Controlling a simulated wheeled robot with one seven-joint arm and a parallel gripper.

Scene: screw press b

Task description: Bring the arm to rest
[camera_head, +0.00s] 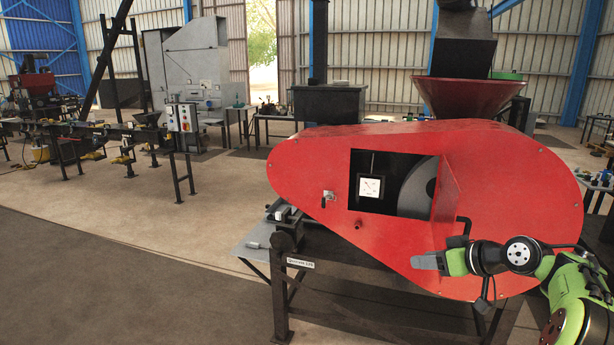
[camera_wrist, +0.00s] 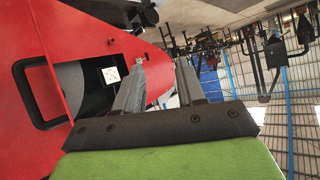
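My arm (camera_head: 570,285) is green and black and reaches in from the lower right in the head view. My gripper (camera_head: 416,261) points left there, in front of the lower part of the red press cover (camera_head: 330,150). In the wrist view my gripper (camera_wrist: 159,66) shows two grey fingers standing apart with nothing between them. The red cover (camera_wrist: 70,25) lies to the left and behind the fingers in that view. I cannot tell the exact gap between gripper and cover.
The cover's opening shows a white gauge (camera_head: 370,187) and a grey wheel (camera_head: 418,188). A red hatch panel (camera_head: 446,203) juts out at its right side. A red hopper (camera_head: 466,95) stands behind. Open floor (camera_head: 130,280) lies to the left.

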